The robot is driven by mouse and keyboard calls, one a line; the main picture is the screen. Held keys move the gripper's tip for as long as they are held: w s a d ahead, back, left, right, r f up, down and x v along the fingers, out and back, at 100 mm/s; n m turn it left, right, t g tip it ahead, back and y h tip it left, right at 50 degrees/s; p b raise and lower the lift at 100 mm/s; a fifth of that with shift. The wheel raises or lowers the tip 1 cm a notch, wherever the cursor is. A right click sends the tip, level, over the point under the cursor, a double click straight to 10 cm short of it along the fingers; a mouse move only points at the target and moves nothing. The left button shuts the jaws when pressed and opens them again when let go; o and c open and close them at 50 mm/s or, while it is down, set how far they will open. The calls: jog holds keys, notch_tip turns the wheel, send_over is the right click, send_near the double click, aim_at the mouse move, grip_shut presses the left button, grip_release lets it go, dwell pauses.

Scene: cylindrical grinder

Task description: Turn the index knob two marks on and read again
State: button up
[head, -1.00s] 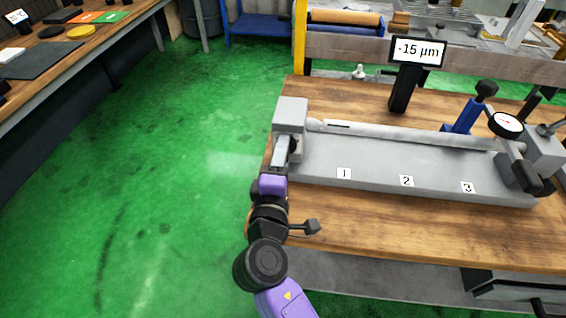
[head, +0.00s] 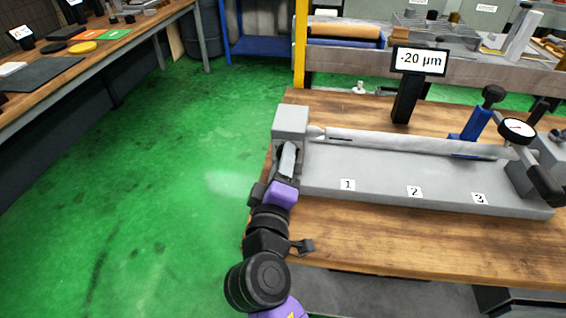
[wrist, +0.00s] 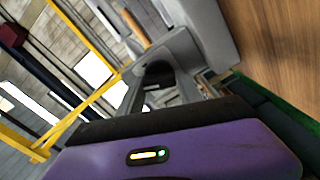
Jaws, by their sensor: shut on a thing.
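My gripper (head: 287,162) is at the left end of the grey bench fixture (head: 420,192), against its headstock block (head: 291,121). It is shut on the dark index knob (wrist: 156,72), which shows between the grey fingers in the wrist view. The fingers mostly hide the knob in the head view, and its marks cannot be made out. A grey bar (head: 410,144) lies along the fixture between its ends. The display (head: 419,61) on a black stand reads -20 µm. A round dial gauge (head: 517,130) stands at the right end.
Labels 1, 2 and 3 run along the fixture's front face. A blue clamp-like post (head: 470,125) with a black knob stands behind the bar. The wooden bench top (head: 430,240) is clear in front. Green floor lies open to the left, with another bench (head: 110,45) beyond.

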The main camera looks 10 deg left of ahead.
jog(key=shift+f, duration=0.15)
jog(key=o, duration=1.3)
jog(key=shift+o, duration=0.2)
jog(key=shift+s, duration=0.15)
jog(key=s, duration=0.7)
jog(key=shift+s+a, duration=0.15)
jog(key=shift+s, duration=0.15)
